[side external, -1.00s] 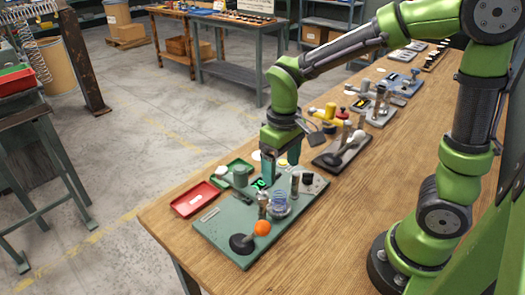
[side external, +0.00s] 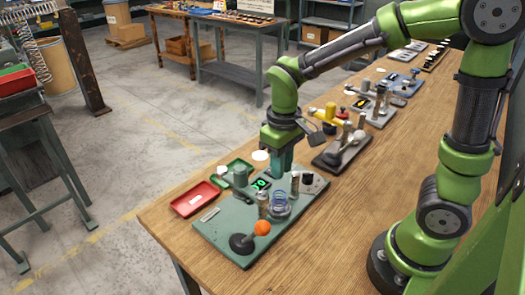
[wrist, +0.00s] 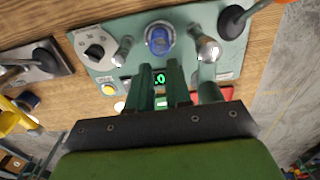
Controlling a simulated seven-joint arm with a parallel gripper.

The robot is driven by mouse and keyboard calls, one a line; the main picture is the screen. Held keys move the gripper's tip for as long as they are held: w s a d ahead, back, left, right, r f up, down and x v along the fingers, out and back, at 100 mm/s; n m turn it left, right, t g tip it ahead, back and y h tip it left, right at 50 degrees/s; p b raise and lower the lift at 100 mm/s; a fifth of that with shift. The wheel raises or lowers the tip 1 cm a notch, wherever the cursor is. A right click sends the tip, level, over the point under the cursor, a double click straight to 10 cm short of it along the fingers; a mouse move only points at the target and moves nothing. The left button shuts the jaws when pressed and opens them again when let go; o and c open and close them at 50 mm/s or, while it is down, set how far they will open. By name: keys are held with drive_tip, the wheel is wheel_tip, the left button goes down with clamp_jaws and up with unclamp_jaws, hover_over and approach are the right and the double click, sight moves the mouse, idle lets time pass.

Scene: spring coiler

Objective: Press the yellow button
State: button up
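The yellow button (wrist: 109,89) shows in the wrist view near the edge of the green panel (wrist: 108,61), left of my fingers and below the black dial. In the side view I cannot make it out; my gripper may hide it. My gripper (side external: 283,174) is above the panel, pointing down behind the coil. In the wrist view, my two fingers (wrist: 162,72) stand close together with a narrow gap and nothing between them. A green lit display (wrist: 160,79) shows through the gap.
Other fixtures stand further along the wooden table (side external: 315,228).

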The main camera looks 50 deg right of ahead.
clamp_jaws()
idle(1.1)
